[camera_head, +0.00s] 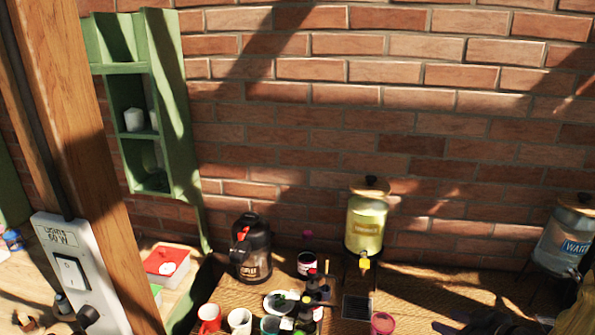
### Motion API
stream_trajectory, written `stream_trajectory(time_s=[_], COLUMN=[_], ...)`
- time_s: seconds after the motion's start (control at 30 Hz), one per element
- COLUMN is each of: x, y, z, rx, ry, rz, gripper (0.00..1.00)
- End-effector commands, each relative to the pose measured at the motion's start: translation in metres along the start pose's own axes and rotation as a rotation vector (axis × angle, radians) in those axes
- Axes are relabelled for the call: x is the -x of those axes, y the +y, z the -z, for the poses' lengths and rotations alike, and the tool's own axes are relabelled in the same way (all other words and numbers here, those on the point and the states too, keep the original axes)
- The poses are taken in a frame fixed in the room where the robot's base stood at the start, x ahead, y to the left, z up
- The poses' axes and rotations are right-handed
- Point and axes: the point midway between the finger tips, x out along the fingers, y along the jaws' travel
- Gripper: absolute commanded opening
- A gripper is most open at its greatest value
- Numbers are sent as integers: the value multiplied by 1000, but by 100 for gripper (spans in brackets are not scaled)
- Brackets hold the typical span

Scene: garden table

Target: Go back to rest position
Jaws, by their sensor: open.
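My gripper does not show in the head view, and I cannot make out any part of my arm. The task names no object. A wooden table (425,290) runs along the bottom of the view against a brick wall. On it stand a dark coffee jug (253,250), a yellow-green drink dispenser (366,222) with a tap, and a water dispenser (566,240) at the right edge.
Mugs, including a red one (209,318), and small dark bottles crowd the front middle. A pink cup (382,323) stands right of them. A wooden post (85,150) with a switch box (80,275) blocks the left. Green shelves (150,100) hang behind it.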

Motion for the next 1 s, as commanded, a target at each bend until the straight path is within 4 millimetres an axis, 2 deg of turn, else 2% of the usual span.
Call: stream_trajectory(time_s=[0.1,0.27,0.47,0.67,1.0], x=[-20,-42,-56,-58,-37], y=[0,-5,-30,-79,-198], z=[13,26,35,35,19], rx=[20,17,-27,-108,-284], ry=[-65,-178,-322,-473,-737], rz=[-73,-192,-296,-333,-232], gripper=[44,44,44,44,44])
